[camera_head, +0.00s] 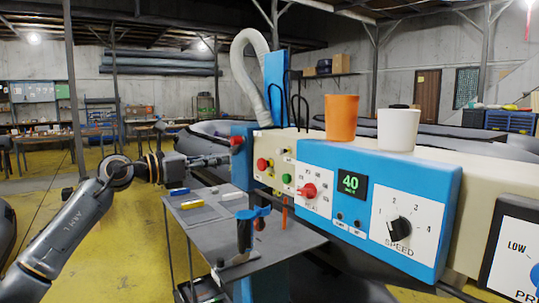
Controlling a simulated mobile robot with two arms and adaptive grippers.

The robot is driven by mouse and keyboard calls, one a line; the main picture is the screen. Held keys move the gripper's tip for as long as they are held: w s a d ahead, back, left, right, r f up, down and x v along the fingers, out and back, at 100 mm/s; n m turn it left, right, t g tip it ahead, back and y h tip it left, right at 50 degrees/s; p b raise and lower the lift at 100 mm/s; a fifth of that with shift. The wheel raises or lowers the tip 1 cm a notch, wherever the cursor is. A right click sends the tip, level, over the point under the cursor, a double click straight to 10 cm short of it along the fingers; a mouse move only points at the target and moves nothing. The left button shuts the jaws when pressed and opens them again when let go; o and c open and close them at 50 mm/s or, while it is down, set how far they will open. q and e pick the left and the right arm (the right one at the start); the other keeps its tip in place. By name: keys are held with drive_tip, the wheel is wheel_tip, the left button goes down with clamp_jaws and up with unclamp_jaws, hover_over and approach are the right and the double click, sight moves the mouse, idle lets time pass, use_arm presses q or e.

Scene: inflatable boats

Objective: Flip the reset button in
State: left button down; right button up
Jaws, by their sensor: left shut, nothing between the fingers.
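The machine's control panel (451,200) runs across the right half of the head view. A red button (237,141) sticks out at the left end of the machine, on its blue end part. A red round button (262,164), a green one (286,178) and a red knob (309,191) are on the cream front. I cannot read which one is marked reset. My left gripper (226,159) is shut and empty, pointing right, just below and left of the red end button in the picture. Whether it touches the machine I cannot tell. My right gripper is not in view.
An orange cup (341,117) and a white cup (398,130) stand on top of the machine. A grey table (273,241) below holds a blue-and-black tool (246,232) and small blocks. A grey hose (240,70) rises behind. Yellow floor lies open at left.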

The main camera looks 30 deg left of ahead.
use_arm(q)
drive_tip(key=p, duration=0.5)
approach(278, 150)
drive_tip(key=p+x, duration=0.4)
drive_tip(key=x, duration=0.2)
drive_tip(key=shift+w+d+f, duration=0.15)
drive_tip(key=shift+w+f, duration=0.1)
drive_tip(key=shift+w, duration=0.25)
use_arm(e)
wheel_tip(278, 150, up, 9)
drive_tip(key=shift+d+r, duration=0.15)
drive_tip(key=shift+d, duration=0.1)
use_arm(q)
drive_tip(key=shift+w+d+r+p, duration=0.1)
drive_tip(key=shift+w+d+p, duration=0.05)
drive_tip(key=shift+w+p, duration=0.25)
drive_tip(key=shift+w+d+r+p, duration=0.15)
drive_tip(key=shift+w+p, duration=0.15)
drive_tip(key=shift+w, duration=0.1)
drive_tip(key=shift+s, duration=0.15)
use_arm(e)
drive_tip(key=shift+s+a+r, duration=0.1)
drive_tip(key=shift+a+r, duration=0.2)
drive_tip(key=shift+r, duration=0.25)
